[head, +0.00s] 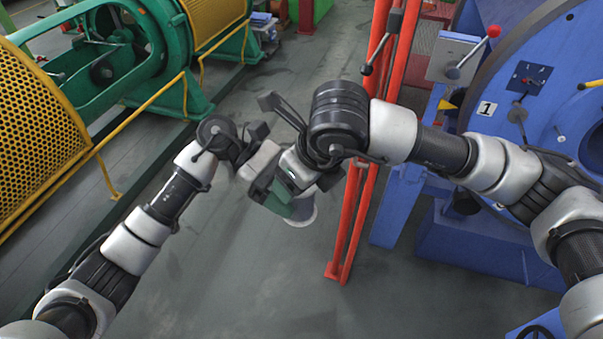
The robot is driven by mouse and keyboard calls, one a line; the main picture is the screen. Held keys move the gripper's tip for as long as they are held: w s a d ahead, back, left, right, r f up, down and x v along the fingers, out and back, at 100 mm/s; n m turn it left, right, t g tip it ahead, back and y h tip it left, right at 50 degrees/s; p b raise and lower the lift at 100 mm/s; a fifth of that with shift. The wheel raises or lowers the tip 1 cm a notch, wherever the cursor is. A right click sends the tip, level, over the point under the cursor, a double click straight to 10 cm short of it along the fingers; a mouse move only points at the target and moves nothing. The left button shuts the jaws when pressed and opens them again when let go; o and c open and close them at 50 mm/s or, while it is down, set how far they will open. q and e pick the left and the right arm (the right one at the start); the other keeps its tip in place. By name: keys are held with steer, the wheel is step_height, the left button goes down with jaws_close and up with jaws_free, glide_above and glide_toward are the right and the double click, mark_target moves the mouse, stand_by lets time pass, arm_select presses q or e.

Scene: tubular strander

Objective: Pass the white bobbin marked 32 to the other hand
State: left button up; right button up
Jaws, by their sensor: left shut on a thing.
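The white bobbin (302,213) is held in the air between my two hands, in the middle of the head view. Only its pale rim and part of its side show; its number is not visible. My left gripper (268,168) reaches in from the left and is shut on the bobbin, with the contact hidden. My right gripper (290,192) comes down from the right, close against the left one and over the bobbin. Its fingers are mostly hidden, so I cannot tell whether they are closed or touching the bobbin.
Red upright rails (357,215) stand just right of the hands. A blue machine (400,212) with a large disc (548,95) and a red-knobbed lever (493,31) fills the right. A green machine with a yellow mesh guard (35,125) stands left. Grey floor (240,275) below is clear.

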arm_select(q)
steer(key=shift+r, duration=0.1)
arm_select(e)
steer(key=c, duration=0.4)
arm_select(q)
steer(key=o, duration=0.9)
steer(key=shift+c, duration=0.2)
arm_select(e)
steer(key=shift+a+r, duration=0.1)
steer(key=shift+c, duration=1.4)
arm_select(q)
steer(key=o, duration=0.5)
